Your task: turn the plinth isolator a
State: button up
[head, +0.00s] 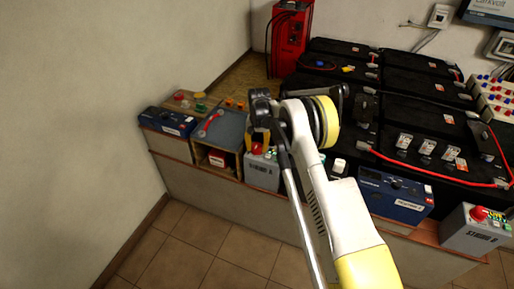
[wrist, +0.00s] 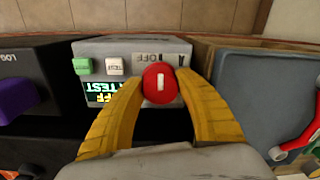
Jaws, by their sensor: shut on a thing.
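A red round knob with a white bar (wrist: 160,84) sits on a grey isolator box (wrist: 130,48) in the wrist view. My gripper (wrist: 160,85) is shut on this knob, with one yellow finger on each side. The white bar stands upright in the picture. In the head view my gripper (head: 259,143) reaches down to the grey box (head: 262,174); the knob is mostly hidden there by the fingers.
A blue device (head: 168,122) is at the far left. Black batteries (head: 425,120) with red cables fill the right. A similar grey box (head: 470,230) with a red knob stands at the right edge.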

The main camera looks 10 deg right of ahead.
aim_at(258, 146)
jog(key=shift+m, duration=0.3)
jog(key=o, duration=1.2)
jog(key=r, duration=1.2)
jog(key=shift+s+d, duration=0.1)
jog(key=shift+d, duration=0.1)
